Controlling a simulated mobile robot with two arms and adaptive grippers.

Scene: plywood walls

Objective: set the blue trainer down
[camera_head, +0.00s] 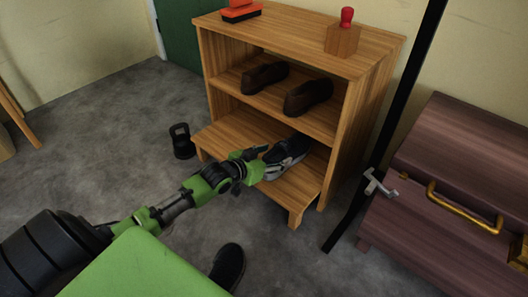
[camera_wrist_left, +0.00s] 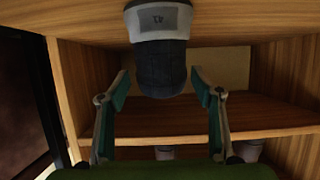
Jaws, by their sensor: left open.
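The blue trainer (camera_head: 289,148), dark with a pale sole, rests on the lowest board of the wooden shoe rack (camera_head: 235,133). In the left wrist view the trainer (camera_wrist_left: 160,62) shows end-on at the top middle, a pale band above its dark part. My left gripper (camera_head: 262,163) reaches in from the front at the trainer's near end. Its fingers (camera_wrist_left: 160,76) are open, one on each side of the trainer with a visible gap to each. My right gripper is not in view.
Two brown shoes (camera_head: 308,95) stand on the middle board. A red-handled brush (camera_head: 240,12) and a wooden block with a red knob (camera_head: 343,38) are on top. A kettlebell (camera_head: 181,141) and a dark shoe (camera_head: 228,266) are on the floor. A purple chest (camera_head: 455,180) stands right.

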